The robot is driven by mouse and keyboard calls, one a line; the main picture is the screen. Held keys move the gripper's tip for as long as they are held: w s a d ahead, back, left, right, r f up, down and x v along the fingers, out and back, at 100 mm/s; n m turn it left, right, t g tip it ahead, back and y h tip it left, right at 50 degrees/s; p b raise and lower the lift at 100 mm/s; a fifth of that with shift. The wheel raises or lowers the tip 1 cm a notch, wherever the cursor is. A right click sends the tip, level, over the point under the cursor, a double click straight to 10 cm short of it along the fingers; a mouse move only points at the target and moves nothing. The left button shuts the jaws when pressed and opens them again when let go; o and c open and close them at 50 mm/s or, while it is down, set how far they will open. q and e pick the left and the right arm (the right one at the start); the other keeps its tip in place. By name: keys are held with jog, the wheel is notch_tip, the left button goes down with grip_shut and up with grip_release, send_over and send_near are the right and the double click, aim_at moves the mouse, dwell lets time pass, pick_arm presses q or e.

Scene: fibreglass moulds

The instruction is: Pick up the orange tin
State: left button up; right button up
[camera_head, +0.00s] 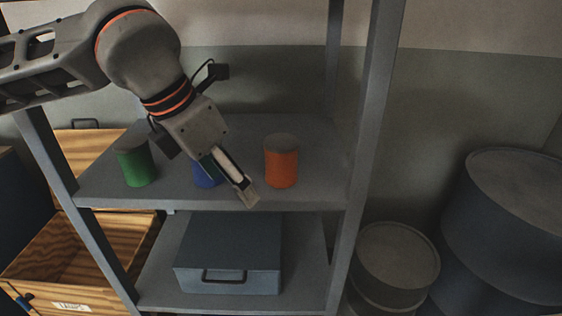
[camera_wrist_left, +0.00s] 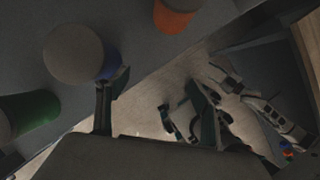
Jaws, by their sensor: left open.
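The orange tin (camera_head: 282,163) stands upright on the upper shelf, right of the other tins. It also shows at the top of the left wrist view (camera_wrist_left: 173,17). My left gripper (camera_head: 247,197) reaches in from the upper left and points down and right at the shelf's front edge. It is left of the orange tin and apart from it. In the left wrist view its fingers (camera_wrist_left: 152,98) are spread, with nothing between them. My right gripper is not in view.
A blue tin (camera_head: 207,180) is partly hidden behind my left gripper. A green tin (camera_head: 136,164) stands farther left. The shelf's right post (camera_head: 372,130) rises right of the orange tin. A blue case (camera_head: 228,252) sits on the lower shelf. Drums (camera_head: 397,256) stand at the right.

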aim_at(273, 149)
pick_arm(q)
jog(key=w+d+p, duration=0.1)
jog(key=w+d, duration=0.4)
jog(key=shift+d, duration=0.1)
jog(key=shift+w+d, duration=1.4)
jog(key=shift+p+x, duration=0.35)
jog(key=shift+x, duration=0.8)
jog(key=shift+w+d+f, duration=0.15)
jog(key=shift+w+f, duration=0.1)
jog(key=shift+f, duration=0.1)
jog(key=c, duration=1.4)
jog(key=shift+o, duration=0.2)
